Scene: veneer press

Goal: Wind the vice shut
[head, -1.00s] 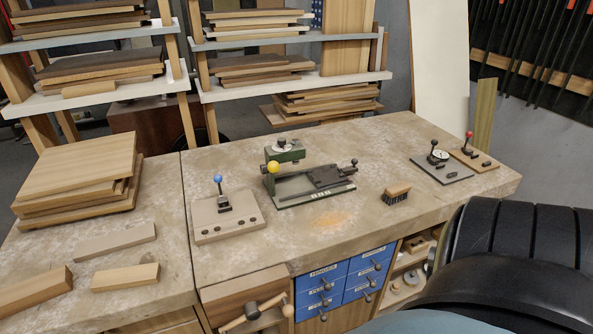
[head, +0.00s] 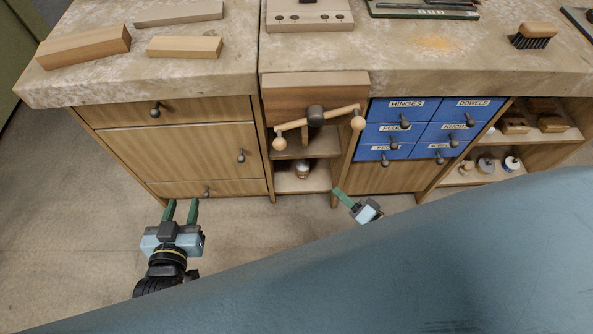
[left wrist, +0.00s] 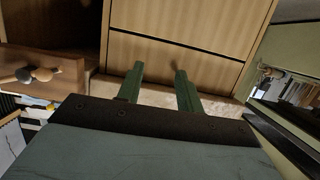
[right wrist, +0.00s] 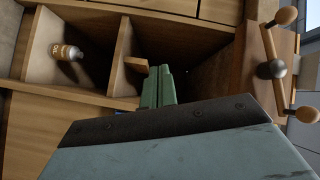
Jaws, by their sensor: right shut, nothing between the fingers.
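The vice is on the front of the workbench, with a wooden jaw (head: 300,92) and a dark screw hub (head: 316,115). Its wooden handle bar (head: 336,116) slants up to the right and has a ball at each end. The handle also shows in the right wrist view (right wrist: 269,42). How far the jaw stands open cannot be told. My left gripper (head: 182,203) is open and empty, below and left of the vice in front of the cupboard; its green fingers show in the left wrist view (left wrist: 157,78). My right gripper (head: 338,191) is shut and empty, below the vice.
The workbench top (head: 200,75) overhangs drawers and cupboards with protruding knobs. Blue labelled drawers (head: 400,128) sit right of the vice. Open shelves (head: 303,180) below it hold a small bottle (right wrist: 66,52). The floor in front is clear.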

